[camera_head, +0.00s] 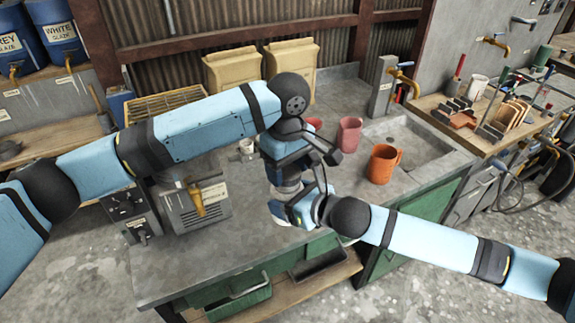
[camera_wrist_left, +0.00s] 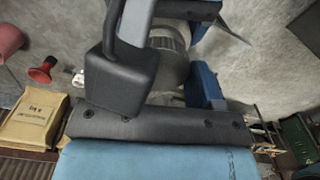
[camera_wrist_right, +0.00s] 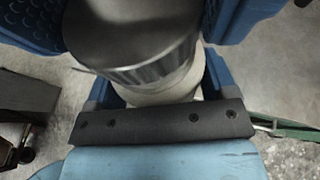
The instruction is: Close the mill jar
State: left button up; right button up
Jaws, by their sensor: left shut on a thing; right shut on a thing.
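The mill jar is mostly hidden in the head view between my two grippers, above the bench. In the right wrist view its pale body (camera_wrist_right: 170,88) shows below a shiny metal lid (camera_wrist_right: 130,40). My left gripper (camera_head: 287,184) reaches down from above and is shut on the lid. My right gripper (camera_head: 283,210) comes from the right, lower, and is shut on the jar body. Whether the lid is fully seated cannot be seen.
A grey machine (camera_head: 197,207) stands left of the grippers on the bench. An orange mug (camera_head: 382,164) and a pink mug (camera_head: 349,135) stand to the right, by the sink (camera_head: 422,150). Tan bags (camera_head: 232,68) stand behind. The bench front (camera_head: 245,250) is clear.

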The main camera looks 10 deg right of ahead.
pick_arm(q)
jog(key=shift+f, duration=0.5)
pick_arm(e)
jog(key=shift+r, duration=0.1)
pick_arm(q)
jog(key=o, duration=0.5)
pick_arm(e)
jog(key=c, duration=0.4)
pick_arm(q)
jog(key=o, duration=0.4)
pick_arm(e)
jog(key=shift+o, duration=0.2)
pick_arm(q)
jog(key=shift+r, duration=2.2)
jog(key=shift+c, duration=0.5)
notch_tip(320, 180, up, 3)
jog(key=n, duration=0.6)
jog(key=shift+w, duration=0.1)
